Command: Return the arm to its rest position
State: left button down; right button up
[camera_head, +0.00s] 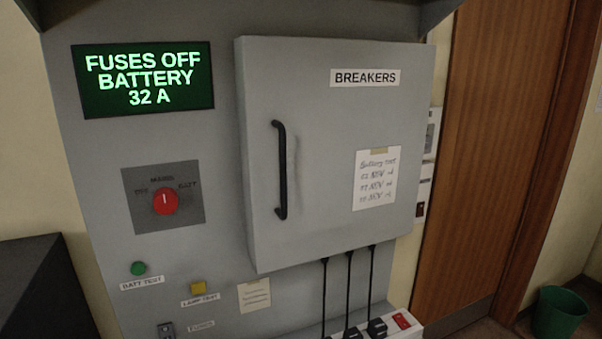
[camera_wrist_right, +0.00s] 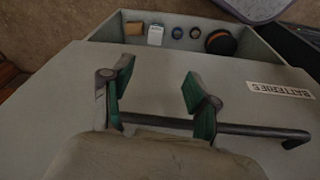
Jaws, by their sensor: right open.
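My right gripper (camera_wrist_right: 157,88) shows in the right wrist view, its two green-padded fingers apart with nothing held between them. It is over the grey front of a drawer (camera_wrist_right: 235,103) labelled BATTERIES. The drawer's black bar handle (camera_wrist_right: 255,130) runs to the right from beside the fingers and is partly hidden by them. I cannot tell whether the fingers touch it. Neither gripper shows in the head view.
The open drawer holds a tan block (camera_wrist_right: 134,28), a white-and-blue item (camera_wrist_right: 155,35), small round items and a black-and-orange disc (camera_wrist_right: 221,42). The head view shows a closed BREAKERS cabinet (camera_head: 335,120), a red knob (camera_head: 165,201) and a green bin (camera_head: 559,313).

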jog(key=s+d+f+b, duration=0.1)
jog(key=s+f, duration=0.2)
jog(key=f, duration=0.5)
jog(key=s+f+b, duration=0.1)
jog(key=s+f, duration=0.2)
jog(key=f, duration=0.5)
jog(key=s+d+f+g+b, duration=0.1)
jog(key=s+d+f, duration=0.1)
jog(key=s+f, duration=0.8)
jog(key=s, duration=0.2)
jog(key=shift+s+d+f+g+b, duration=0.15)
jog(key=shift+s+f+g+b, duration=0.15)
jog(key=shift+s+f, duration=0.1)
